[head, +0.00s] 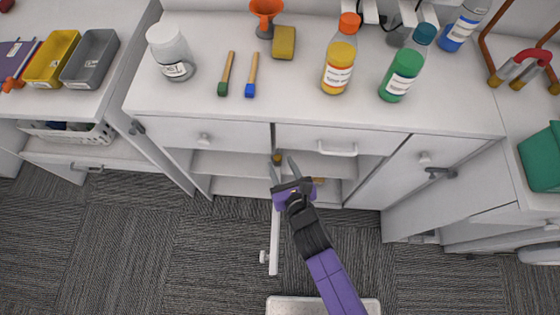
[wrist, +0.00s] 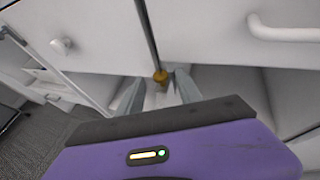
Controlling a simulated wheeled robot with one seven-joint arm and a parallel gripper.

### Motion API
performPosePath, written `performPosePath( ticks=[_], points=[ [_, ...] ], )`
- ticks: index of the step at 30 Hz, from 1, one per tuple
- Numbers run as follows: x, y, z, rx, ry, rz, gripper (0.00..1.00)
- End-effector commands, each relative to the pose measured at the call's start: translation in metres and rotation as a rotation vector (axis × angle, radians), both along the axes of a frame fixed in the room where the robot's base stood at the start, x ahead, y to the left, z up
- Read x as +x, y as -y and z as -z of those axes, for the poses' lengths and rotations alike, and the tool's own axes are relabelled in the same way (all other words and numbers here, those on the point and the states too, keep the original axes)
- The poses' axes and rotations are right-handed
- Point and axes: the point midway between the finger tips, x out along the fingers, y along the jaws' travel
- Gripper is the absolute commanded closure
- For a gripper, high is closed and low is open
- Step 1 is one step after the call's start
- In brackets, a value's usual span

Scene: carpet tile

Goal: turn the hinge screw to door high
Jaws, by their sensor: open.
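A small brass-yellow piece, which looks like the hinge screw (head: 277,157), sits at the upper front of the open cabinet, just under the drawer fronts. It also shows in the wrist view (wrist: 160,76), at the bottom of the dark gap between two white fronts. My gripper (head: 283,167) is open and empty, just in front of and below it. In the wrist view the screw appears between the two grey fingertips (wrist: 157,88), slightly beyond them; I cannot tell whether they touch it. A white door (head: 274,242) stands open, nearly edge-on, left of my arm.
The counter (head: 300,105) above holds bottles (head: 340,62), a white jar (head: 172,50) and two brushes (head: 226,72). A drawer handle (head: 337,150) sticks out right of the screw. A metal tray (head: 290,306) lies on the carpet below.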

Motion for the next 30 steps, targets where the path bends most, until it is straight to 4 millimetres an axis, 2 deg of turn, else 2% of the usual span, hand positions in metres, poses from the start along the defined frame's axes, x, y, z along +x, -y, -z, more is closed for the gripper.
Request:
performPosePath(
  ticks=[6,14,15,21,30],
  points=[
    [0.016,-0.006,0.008,0.001,0.000,0.000,0.57],
    [0.017,-0.007,0.008,0.001,0.000,-0.001,0.57],
    [0.017,-0.007,0.008,0.001,0.000,-0.001,0.59],
    [0.017,-0.007,0.008,0.001,0.000,-0.001,0.99],
    [0.017,-0.007,0.009,0.001,0.000,0.006,1.00]
  ],
)
